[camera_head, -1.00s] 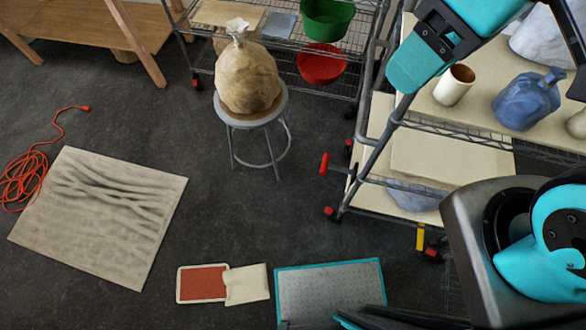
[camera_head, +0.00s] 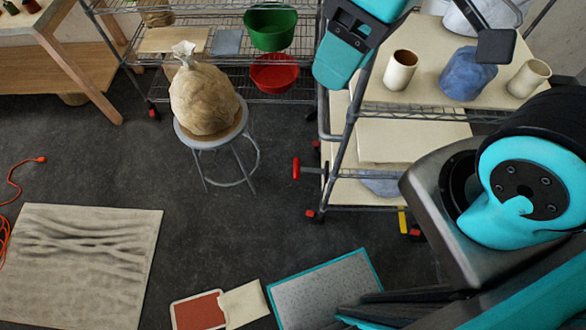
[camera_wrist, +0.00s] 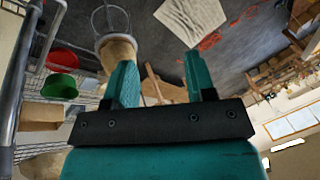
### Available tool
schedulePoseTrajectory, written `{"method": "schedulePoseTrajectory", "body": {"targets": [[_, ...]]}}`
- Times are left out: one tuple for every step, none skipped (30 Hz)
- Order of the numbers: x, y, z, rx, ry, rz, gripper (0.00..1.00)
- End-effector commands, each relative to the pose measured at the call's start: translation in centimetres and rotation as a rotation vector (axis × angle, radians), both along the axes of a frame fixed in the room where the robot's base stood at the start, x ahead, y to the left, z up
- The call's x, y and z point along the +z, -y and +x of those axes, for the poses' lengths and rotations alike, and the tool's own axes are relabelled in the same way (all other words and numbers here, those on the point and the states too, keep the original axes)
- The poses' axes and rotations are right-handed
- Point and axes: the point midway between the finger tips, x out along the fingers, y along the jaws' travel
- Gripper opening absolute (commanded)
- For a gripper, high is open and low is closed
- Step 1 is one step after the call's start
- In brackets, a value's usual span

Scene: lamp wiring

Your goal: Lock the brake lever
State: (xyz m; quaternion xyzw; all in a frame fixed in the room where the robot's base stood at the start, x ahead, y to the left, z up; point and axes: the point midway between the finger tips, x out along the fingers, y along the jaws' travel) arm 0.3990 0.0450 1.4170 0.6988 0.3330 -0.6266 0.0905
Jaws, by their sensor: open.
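A red-tipped lever (camera_head: 296,168) sticks out from the left side of the wire cart (camera_head: 352,122), low near its lower shelf. A small yellow tab (camera_head: 403,221) sits at the cart's lower front, close to a red-marked caster. I cannot tell for certain which of the two is the brake lever. My gripper (camera_head: 333,78) is above the cart's upper left edge, high over the red-tipped lever. In the wrist view its teal fingers (camera_wrist: 163,85) stand apart with nothing between them. I cannot make out the lever in that view.
A stool (camera_head: 216,140) bears a tied sack (camera_head: 203,100) left of the cart. Cups and a blue vessel (camera_head: 467,75) stand on the cart. A grey mat (camera_head: 325,290) and a patterned panel (camera_head: 80,255) lie on the floor. Dark floor is clear between stool and mat.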

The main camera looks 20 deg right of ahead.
Motion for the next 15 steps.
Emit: {"method": "schedulePoseTrajectory", "body": {"targets": [[0.0,0.0,0.0,0.000,0.000,0.000,0.44],[0.0,0.0,0.0,0.000,0.000,0.000,0.37],[-0.2,0.0,0.0,0.000,0.000,0.000,0.28],[-0.4,0.0,0.0,0.000,0.000,0.000,0.21],[-0.7,0.0,0.0,0.000,0.000,0.000,0.14],[-1.2,0.0,0.0,0.000,0.000,0.000,0.04],[-1.8,0.0,0.0,0.000,0.001,0.001,0.00],[-2.4,0.0,0.0,0.000,0.001,0.001,0.00],[-3.4,0.0,0.0,0.000,0.001,0.001,0.00],[-4.2,0.0,0.0,0.000,0.001,0.001,0.00],[-5.1,0.0,0.0,0.000,0.001,0.001,0.00],[-6.5,0.0,0.0,-0.001,0.002,0.001,0.00],[-7.6,0.0,0.0,-0.001,0.002,0.001,0.00],[-8.7,0.0,0.0,-0.001,0.002,0.001,0.00],[-10.3,0.0,0.0,-0.001,0.002,0.002,0.00]]}}
